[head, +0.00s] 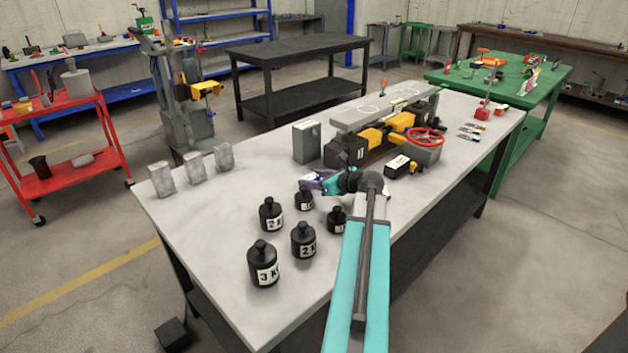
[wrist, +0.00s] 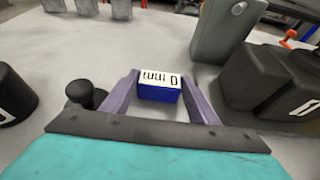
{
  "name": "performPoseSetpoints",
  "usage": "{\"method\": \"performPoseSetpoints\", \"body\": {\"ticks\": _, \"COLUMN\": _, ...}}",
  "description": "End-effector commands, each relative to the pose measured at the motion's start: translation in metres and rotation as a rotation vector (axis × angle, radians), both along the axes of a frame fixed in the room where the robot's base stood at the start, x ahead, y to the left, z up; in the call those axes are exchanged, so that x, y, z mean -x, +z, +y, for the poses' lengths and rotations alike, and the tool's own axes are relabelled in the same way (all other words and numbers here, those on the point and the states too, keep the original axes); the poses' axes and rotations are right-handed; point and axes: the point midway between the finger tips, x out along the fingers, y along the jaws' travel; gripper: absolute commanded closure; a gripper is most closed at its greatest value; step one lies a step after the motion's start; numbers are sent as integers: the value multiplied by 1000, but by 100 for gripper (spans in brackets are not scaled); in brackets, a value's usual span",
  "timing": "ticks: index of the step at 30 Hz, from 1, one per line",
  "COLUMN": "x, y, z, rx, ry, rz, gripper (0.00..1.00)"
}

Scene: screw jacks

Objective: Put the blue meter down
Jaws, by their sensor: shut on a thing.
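The blue meter (wrist: 160,94) shows in the wrist view as a small blue box with a white top face that reads like "0 mm". It sits between the two purple fingers of my gripper (wrist: 160,84), which is shut on it. In the head view my gripper (head: 312,183) is low over the pale grey table (head: 225,238), behind the black weights. The meter is too small to make out clearly there. I cannot tell whether its underside touches the table.
Several black weights (head: 263,267) stand in front of my gripper; one small weight (wrist: 86,95) is close by my left finger. Grey blocks (head: 192,168) stand at left, with bare tabletop between.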

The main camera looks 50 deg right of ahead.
Motion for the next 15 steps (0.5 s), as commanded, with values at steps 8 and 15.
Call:
{"method": "performPoseSetpoints", "body": {"ticks": 8, "x": 0, "y": 0, "z": 0, "rx": 0, "ry": -1, "rz": -1, "gripper": 77}}
{"method": "performPoseSetpoints", "body": {"ticks": 15, "x": 0, "y": -3, "z": 0, "rx": 0, "ry": -1, "rz": 0, "gripper": 38}}
